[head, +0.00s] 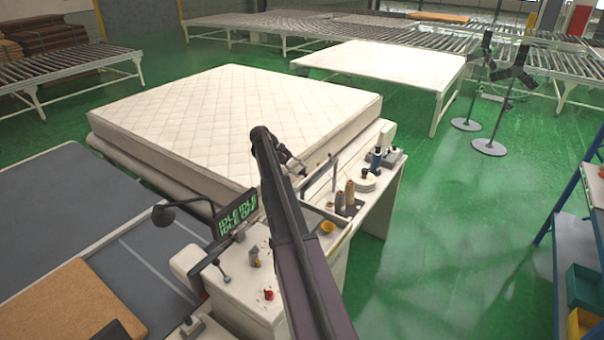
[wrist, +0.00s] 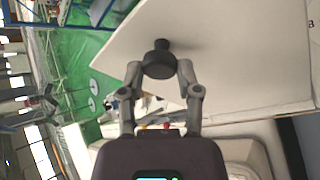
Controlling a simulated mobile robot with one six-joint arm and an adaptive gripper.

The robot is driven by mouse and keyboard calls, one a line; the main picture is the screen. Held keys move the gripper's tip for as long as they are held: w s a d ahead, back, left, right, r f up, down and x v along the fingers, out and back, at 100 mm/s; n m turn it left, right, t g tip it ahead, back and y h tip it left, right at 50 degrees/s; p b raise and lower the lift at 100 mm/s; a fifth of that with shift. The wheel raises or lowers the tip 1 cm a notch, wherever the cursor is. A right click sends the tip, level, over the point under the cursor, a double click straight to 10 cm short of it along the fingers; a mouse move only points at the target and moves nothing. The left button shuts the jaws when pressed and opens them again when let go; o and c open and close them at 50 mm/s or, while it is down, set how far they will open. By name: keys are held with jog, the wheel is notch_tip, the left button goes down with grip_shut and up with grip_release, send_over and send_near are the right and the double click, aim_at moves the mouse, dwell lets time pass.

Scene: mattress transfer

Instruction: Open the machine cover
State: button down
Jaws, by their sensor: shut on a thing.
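The machine (head: 245,285) is a white sewing-type unit beside the mattress in the head view. In the wrist view a broad pale panel (wrist: 235,60), apparently the machine cover, fills the upper right. A dark round knob (wrist: 160,66) stands out from it. My gripper (wrist: 160,72) is shut on this knob, one finger on each side. In the head view my gripper (head: 297,166) is small, beyond the end of my dark arm, near a thin tilted grey edge. My arm hides part of the machine, and I cannot tell there how far the cover is raised.
A quilted white mattress (head: 230,115) lies just behind the machine. Thread cones (head: 349,192) and small tools stand on the machine's right end. A blue shelf (head: 582,260) is at the right. The green floor between is clear.

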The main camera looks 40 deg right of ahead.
jog(key=shift+w+a+r+g, duration=0.15)
jog(key=shift+w+r+g, duration=0.2)
jog(key=shift+w, duration=0.3)
jog(key=shift+c, duration=1.5)
grip_release()
jog(key=shift+s, duration=0.15)
